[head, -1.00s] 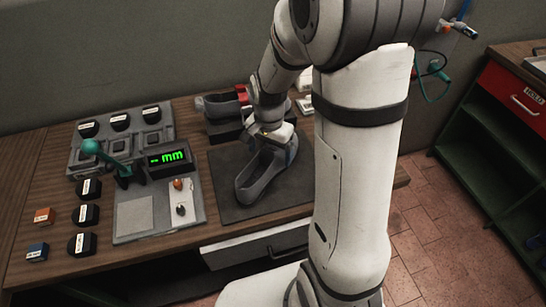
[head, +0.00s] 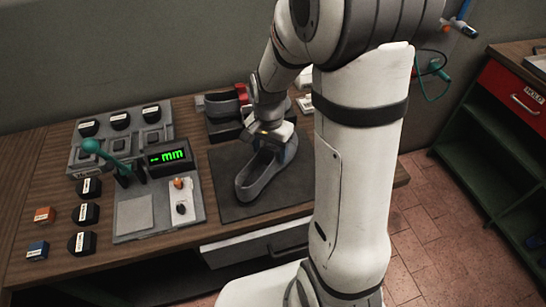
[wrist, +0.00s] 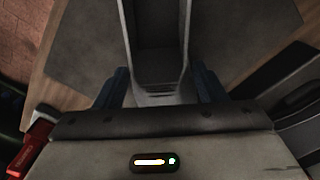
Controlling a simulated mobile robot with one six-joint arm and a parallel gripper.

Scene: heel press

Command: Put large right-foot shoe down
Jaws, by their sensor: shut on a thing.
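The grey shoe (head: 252,183) is over the dark grey mat (head: 232,208) in the head view, its toe toward the lower left. My gripper (head: 275,146) is shut on its heel end from above. In the wrist view the open shoe (wrist: 187,45) runs up from between the two blue fingers (wrist: 160,90). The shoe looks level and close to the mat; I cannot tell whether its sole touches. Its heel is partly hidden by my gripper.
Another dark shoe (head: 222,104) with a red part near it lies behind the mat. To the left stand a gauge with a green "mm" display (head: 168,156), a green-knobbed lever (head: 92,147) and several black labelled blocks. A drawer (head: 250,246) is below the mat.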

